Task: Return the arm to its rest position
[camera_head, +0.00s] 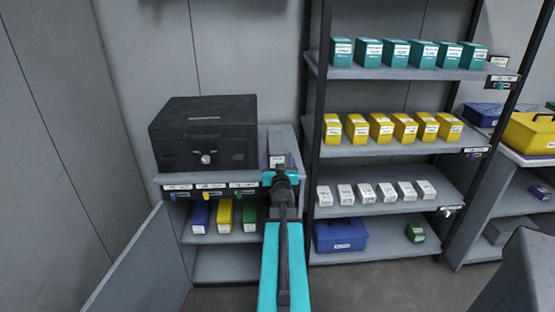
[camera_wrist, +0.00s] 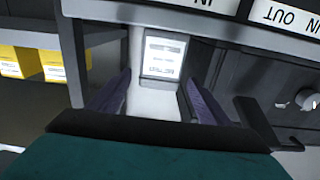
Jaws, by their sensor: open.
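My arm reaches forward from the bottom of the head view to the top of a grey cabinet (camera_head: 165,179). My gripper (camera_head: 279,166) is at the right end of that top. In the wrist view its two purple fingers (camera_wrist: 158,95) are apart, one on each side of a pale box (camera_wrist: 163,60) with a white label. The box also shows in the head view (camera_head: 277,140), standing on the cabinet top just beyond the gripper. I cannot tell whether the fingers touch it.
A black lockbox (camera_head: 203,135) stands left of the gripper. Close on the right is a shelf rack (camera_head: 390,148) with teal, yellow and white boxes and a blue case (camera_head: 340,235). An open cabinet door (camera_head: 137,262) swings out at the lower left.

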